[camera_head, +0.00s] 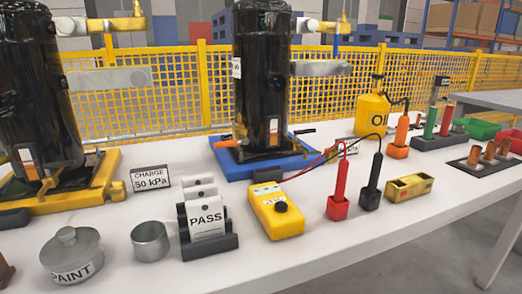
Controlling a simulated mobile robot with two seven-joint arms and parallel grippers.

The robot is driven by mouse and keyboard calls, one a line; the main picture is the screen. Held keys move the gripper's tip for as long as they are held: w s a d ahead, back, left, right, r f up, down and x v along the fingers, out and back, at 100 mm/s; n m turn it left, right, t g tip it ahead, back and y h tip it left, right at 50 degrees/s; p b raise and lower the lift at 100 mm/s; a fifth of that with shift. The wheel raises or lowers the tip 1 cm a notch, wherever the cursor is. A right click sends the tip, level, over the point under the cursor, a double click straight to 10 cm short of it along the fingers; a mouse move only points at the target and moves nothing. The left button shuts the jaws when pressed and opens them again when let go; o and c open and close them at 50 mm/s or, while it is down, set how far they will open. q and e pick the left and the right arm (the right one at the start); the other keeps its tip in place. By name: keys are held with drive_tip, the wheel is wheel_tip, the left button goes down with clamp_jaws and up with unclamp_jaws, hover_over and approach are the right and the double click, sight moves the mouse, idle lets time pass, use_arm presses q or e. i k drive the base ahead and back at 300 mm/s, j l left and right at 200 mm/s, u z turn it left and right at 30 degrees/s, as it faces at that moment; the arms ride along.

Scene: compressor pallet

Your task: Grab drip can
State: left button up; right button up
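A small open grey metal can (150,241), which looks like the drip can, stands upright on the white table near its front left. It has no visible label, and its contents cannot be made out. A lidded grey pot marked PAINT (71,255) stands to its left, and a black card rack with a PASS card (207,222) stands close on its right. A yellow can marked OIL (372,114) stands farther back. Neither of my grippers shows in the head view.
Two black compressors (263,85) stand on blue and yellow pallets behind. A yellow meter (277,212), red probe (339,190), black probe (372,183) and yellow box (409,188) stand to the right, with cables looping above. The table's front strip (300,262) is clear.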

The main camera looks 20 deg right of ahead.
sight(149, 239)
drive_tip(key=i+j+z, duration=0.15)
drive_tip(key=j+z, duration=0.5)
drive_tip(key=i+j+z, duration=0.1)
drive_tip(key=j+z, duration=0.25)
drive_tip(key=j, duration=0.15)
